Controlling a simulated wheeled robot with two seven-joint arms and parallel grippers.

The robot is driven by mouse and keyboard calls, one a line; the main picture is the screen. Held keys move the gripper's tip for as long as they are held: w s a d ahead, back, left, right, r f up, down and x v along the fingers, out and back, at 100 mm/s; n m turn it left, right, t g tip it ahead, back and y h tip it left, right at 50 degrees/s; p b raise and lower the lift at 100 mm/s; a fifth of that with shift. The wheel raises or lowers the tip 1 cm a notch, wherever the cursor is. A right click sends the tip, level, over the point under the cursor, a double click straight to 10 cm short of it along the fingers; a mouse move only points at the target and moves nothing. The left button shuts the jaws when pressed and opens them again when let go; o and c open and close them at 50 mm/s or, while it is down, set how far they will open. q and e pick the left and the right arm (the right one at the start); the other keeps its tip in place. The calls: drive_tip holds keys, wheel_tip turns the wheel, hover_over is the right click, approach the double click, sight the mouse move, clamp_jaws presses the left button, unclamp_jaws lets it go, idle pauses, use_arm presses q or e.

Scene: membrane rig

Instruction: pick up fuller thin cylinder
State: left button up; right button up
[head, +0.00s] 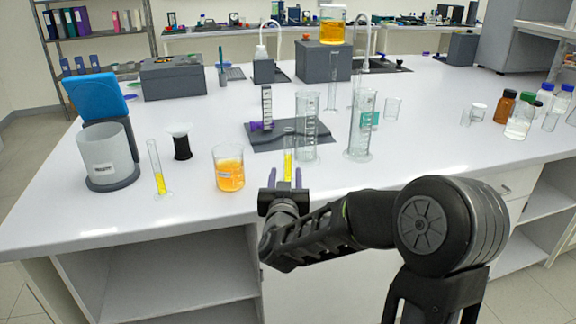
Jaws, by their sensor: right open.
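One thin glass cylinder (289,160) stands upright near the front middle of the bench, with a tall column of yellow liquid. Another thin cylinder (157,172) stands farther left with a shorter column of yellow liquid. My right gripper (286,177) is open, its purple-tipped fingers pointing away from me toward the fuller thin cylinder. In the picture one finger shows on either side of that cylinder's lower part. I cannot tell whether the cylinder is between the fingers or just beyond them. The gripper hides the cylinder's base. My left gripper is not in view.
A beaker of orange liquid (229,168) stands left of the gripper. Wide cylinders (307,135) (361,135) stand close on the right. A dark mat (264,137) with a small stand lies behind. A large beaker (103,155) is at left, bottles (504,107) at right.

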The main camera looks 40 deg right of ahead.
sight(288, 163)
drive_tip(key=shift+x, duration=1.35)
drive_tip(key=shift+d, duration=0.1)
drive_tip(key=p+x, duration=0.1)
drive_tip(key=x, duration=0.4)
drive_tip(key=shift+d, duration=0.1)
drive_tip(key=shift+c, duration=0.5)
clamp_jaws()
